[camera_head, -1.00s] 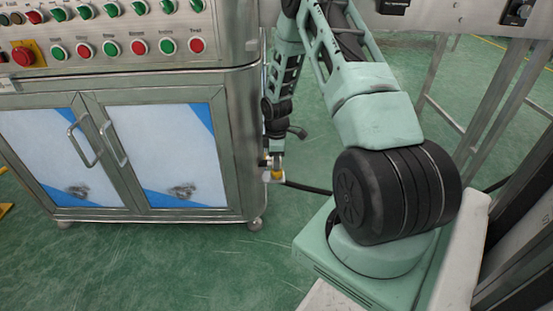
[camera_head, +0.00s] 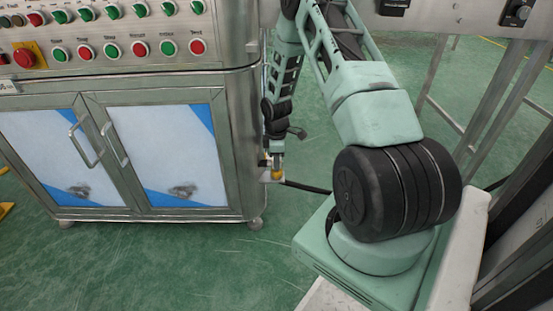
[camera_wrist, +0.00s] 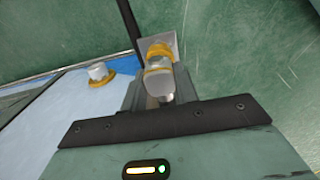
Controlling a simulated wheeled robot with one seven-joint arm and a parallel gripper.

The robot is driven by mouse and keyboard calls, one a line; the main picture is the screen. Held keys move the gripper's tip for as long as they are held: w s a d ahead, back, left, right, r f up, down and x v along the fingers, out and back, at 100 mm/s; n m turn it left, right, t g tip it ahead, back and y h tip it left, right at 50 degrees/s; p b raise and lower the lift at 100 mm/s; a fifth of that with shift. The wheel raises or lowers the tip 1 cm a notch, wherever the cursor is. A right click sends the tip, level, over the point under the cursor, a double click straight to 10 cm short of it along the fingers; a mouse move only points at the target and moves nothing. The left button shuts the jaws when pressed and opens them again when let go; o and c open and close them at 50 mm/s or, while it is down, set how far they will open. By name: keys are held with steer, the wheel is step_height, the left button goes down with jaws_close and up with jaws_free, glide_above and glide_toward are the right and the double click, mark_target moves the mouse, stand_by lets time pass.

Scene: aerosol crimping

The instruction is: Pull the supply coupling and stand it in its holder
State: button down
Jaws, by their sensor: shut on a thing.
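The supply coupling (camera_wrist: 158,62) is a pale metal fitting with yellow bands, just ahead of my gripper in the wrist view. My gripper (camera_wrist: 150,94) is shut on its near end; the fingers are largely hidden. A grey square plate (camera_wrist: 174,44) lies directly behind the coupling; I cannot tell whether they touch. In the head view, my gripper (camera_head: 276,161) points down beside the cabinet's right side, with the yellow of the coupling (camera_head: 277,172) at its tip. I cannot tell which part is the holder.
A second pale fitting with a yellow base (camera_wrist: 98,74) stands on a blue-white surface to the left. A black hose (camera_head: 308,188) runs right from near the coupling. The steel cabinet (camera_head: 240,150) is close on the left. Green floor (camera_head: 190,265) is open in front.

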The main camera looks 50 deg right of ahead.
steer(key=shift+f, duration=0.35)
stand_by(0.7)
steer(key=shift+p, duration=0.75)
stand_by(1.1)
steer(key=c, duration=1)
jaws_free()
steer(key=shift+f, duration=0.1)
step_height(320, 180, up, 17)
steer(key=p, duration=0.5)
steer(key=shift+r+p, duration=0.2)
steer(key=shift+p, duration=0.2)
